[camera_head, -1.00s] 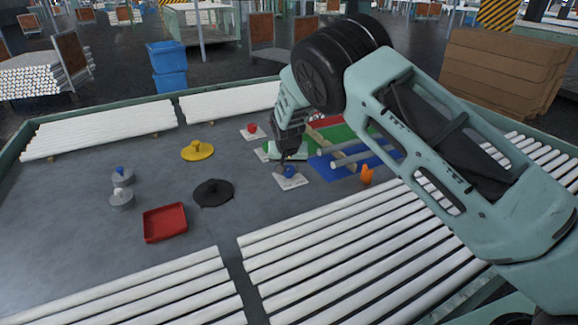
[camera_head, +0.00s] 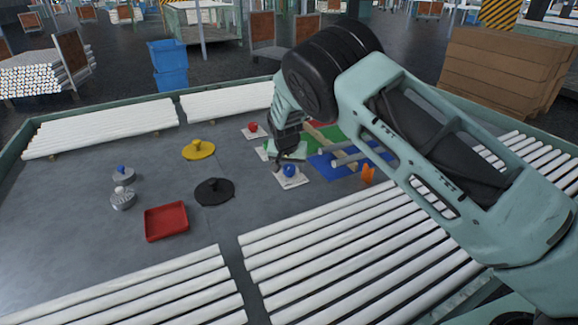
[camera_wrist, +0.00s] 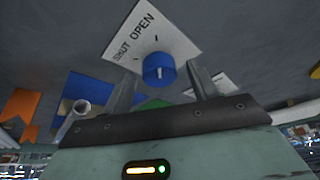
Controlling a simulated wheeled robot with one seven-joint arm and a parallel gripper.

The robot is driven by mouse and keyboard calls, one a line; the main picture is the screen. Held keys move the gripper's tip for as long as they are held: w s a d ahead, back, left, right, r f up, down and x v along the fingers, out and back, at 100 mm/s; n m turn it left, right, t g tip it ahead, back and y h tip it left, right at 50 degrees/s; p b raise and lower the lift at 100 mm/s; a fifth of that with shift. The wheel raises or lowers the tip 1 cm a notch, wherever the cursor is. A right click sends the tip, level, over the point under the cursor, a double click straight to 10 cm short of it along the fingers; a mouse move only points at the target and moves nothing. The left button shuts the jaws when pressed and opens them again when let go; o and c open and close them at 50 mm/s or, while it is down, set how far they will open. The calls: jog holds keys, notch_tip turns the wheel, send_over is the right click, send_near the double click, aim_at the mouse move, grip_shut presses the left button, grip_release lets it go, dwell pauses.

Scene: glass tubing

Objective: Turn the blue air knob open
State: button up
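The blue air knob (camera_head: 290,171) sits on a white plate (camera_head: 296,183) on the grey table, left of the blue mat. In the wrist view the round blue knob (camera_wrist: 159,70) has a short pale mark, and its plate (camera_wrist: 178,42) reads SHUT and OPEN. My gripper (camera_head: 287,160) is over the plate, beside the knob. In the wrist view my gripper (camera_wrist: 160,72) has its two fingers apart, with the knob showing between their tips. Contact with the knob cannot be made out.
A red knob (camera_head: 252,127) on another plate stands behind. Grey tubes (camera_head: 345,158) lie over the blue mat (camera_head: 321,167), with an orange piece (camera_head: 367,174) at its right. White tube rows (camera_head: 330,235) lie in front. A black disc (camera_head: 214,191) and red tray (camera_head: 166,221) are left.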

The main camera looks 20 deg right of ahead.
jog(key=b+v, duration=0.1)
jog(key=v, duration=1.6)
jog(key=shift+s, duration=0.15)
jog(key=shift+r, duration=0.1)
